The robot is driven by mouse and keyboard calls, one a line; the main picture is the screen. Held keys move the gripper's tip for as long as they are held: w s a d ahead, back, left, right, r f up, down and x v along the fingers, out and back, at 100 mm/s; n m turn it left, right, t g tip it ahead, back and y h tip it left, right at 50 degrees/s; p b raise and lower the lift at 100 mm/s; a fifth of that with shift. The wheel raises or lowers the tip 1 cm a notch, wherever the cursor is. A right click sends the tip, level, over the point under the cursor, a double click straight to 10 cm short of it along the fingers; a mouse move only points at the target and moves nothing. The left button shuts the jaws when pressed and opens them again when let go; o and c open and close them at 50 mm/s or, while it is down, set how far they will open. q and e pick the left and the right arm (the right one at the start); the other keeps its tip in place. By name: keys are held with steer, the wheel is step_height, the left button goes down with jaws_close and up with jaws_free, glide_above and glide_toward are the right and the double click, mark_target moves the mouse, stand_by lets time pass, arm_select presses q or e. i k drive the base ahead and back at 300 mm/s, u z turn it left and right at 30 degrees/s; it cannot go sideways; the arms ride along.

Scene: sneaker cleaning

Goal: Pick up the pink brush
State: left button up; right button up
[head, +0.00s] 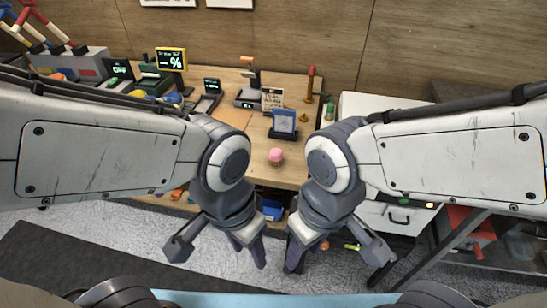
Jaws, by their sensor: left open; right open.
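A small pink-topped object with a paler lower part (276,157) stands on the wooden table near its front edge, between my two arms. It is the only pink item I see, but it is too small to make out bristles. My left gripper (217,254) is open and empty, in front of the table edge, to the lower left of the pink object. My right gripper (336,270) is open and empty, also in front of the table edge, to its lower right. Neither gripper touches it.
A blue-framed stand (284,124) is just behind the pink object. Small signs, scales and tools crowd the back and left of the wooden table (236,117). A white drawer cabinet (393,217) stands at right. A blue bin (272,210) sits below the table.

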mark_target(276, 157)
steer(key=u, duration=0.05)
steer(key=k, duration=0.4)
steer(key=z, duration=0.35)
steer(key=i, duration=1.25)
steer(key=u, duration=0.55)
